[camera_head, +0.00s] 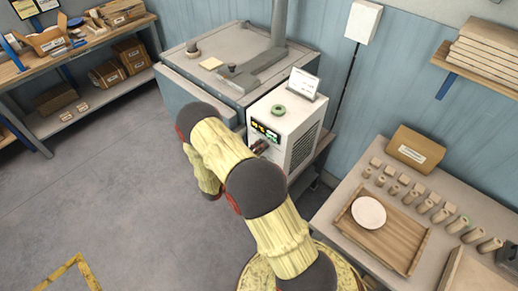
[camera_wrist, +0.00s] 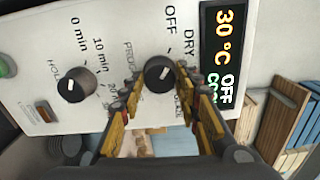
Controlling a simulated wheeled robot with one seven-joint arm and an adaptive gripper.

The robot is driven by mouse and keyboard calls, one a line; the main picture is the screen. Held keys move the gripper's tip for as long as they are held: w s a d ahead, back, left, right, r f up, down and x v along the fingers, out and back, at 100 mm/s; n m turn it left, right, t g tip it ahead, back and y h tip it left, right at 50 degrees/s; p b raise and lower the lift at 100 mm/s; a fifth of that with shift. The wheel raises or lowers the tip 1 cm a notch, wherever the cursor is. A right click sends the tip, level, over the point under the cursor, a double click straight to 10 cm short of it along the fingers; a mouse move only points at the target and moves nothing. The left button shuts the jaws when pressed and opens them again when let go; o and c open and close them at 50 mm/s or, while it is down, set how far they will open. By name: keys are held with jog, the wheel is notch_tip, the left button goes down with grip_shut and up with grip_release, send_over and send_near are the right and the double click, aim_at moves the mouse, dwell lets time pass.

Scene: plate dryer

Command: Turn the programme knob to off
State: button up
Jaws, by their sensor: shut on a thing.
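The programme knob (camera_wrist: 158,74) is black with a white pointer mark, on the white panel (camera_wrist: 115,35) of the dryer's control box. Its labels OFF, DRY and GLAZE show around it in the wrist view. The mark seems to lean to the upper right, near DRY. My gripper (camera_wrist: 163,82) is shut on this knob, one finger at each side. In the head view my gripper (camera_head: 262,147) is at the front of the white control box (camera_head: 299,119), and the knob is not clearly seen there.
A second black knob (camera_wrist: 76,85) with minute labels sits left of the programme knob. A display (camera_wrist: 224,50) reads 30 °C and OFF; its last word is partly hidden. A green light (camera_wrist: 7,66) and an orange switch (camera_wrist: 46,111) are further left. A bench with a tray (camera_head: 390,243) stands right.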

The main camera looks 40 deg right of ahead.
jog(key=shift+w+n, duration=0.1)
jog(key=shift+n, duration=0.4)
jog(key=o, duration=1.2)
jog(key=shift+c, duration=0.2)
jog(key=s+a, duration=0.1)
jog(key=a, duration=1.1)
